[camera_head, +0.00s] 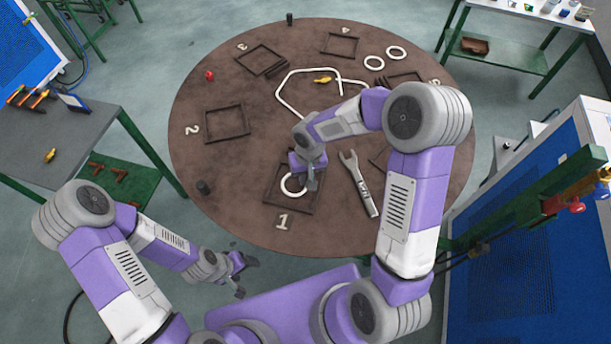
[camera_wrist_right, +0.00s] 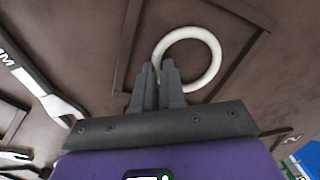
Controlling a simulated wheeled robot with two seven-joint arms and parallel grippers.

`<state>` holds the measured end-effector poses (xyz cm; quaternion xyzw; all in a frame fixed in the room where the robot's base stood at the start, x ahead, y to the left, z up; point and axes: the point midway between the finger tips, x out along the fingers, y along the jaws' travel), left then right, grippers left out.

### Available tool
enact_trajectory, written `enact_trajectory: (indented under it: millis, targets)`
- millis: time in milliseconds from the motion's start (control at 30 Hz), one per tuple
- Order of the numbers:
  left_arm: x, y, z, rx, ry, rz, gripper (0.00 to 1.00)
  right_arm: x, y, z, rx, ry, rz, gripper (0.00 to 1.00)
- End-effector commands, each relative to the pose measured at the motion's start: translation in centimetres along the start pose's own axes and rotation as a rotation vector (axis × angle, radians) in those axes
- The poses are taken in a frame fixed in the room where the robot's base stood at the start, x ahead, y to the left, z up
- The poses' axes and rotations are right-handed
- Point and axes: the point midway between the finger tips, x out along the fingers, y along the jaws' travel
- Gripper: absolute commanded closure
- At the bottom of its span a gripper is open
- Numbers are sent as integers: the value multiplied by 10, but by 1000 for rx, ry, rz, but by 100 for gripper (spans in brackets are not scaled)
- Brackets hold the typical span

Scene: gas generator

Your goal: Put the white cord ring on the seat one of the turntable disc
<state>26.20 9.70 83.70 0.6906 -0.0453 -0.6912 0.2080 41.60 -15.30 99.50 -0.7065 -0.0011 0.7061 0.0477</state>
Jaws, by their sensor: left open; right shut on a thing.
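The white cord ring (camera_head: 286,187) is within the square frame of seat one on the brown turntable disc (camera_head: 235,220). My right gripper (camera_head: 309,184) is shut on the ring's edge, and its fingers hide part of it. In the right wrist view the ring (camera_wrist_right: 216,61) shows beyond the closed fingertips (camera_wrist_right: 160,66), inside the dark frame (camera_wrist_right: 121,62). I cannot tell whether the ring touches the disc. The white number 1 (camera_head: 282,222) lies in front of the seat. My left gripper (camera_head: 244,275) is open and empty, off the disc's front left edge.
A wrench (camera_head: 359,184) lies right of seat one. Two more white rings (camera_head: 397,53) (camera_head: 374,62) and a bent white cord (camera_head: 285,100) lie farther back. Other square frames (camera_head: 227,123) and a dark peg (camera_head: 203,187) are on the disc.

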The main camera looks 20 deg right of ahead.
Motion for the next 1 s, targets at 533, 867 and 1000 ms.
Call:
enact_trajectory:
  millis: [533,867,1000]
  targets:
    - [2,-1,0,0,0,0,28,1,0,0,0,0,0,64]
    - [-2,1,0,0,0,0,28,-19,0,-1,0,5,0,64]
    - [-5,2,0,0,0,0,28,-50,0,-2,2,7,0,64]
